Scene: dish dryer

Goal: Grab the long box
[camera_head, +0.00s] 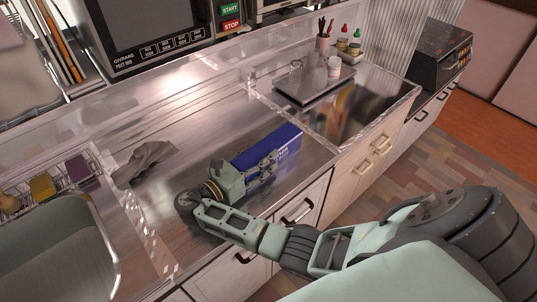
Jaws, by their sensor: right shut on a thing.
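The long box (285,144) is blue and lies on the metal counter, near the counter's front edge. My right gripper (268,165) is at the near left side of the box, shut on it; the fingers hide part of the box's near side. My right arm reaches in from the lower right over the counter's front edge. My left gripper does not show.
A crumpled grey cloth (145,160) lies left of the box. A dish rack (62,178) with sponges is at the far left. A dark tray (314,82) stands behind right, near a cup of pens (323,42) and bottles. A clear raised rim edges the counter.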

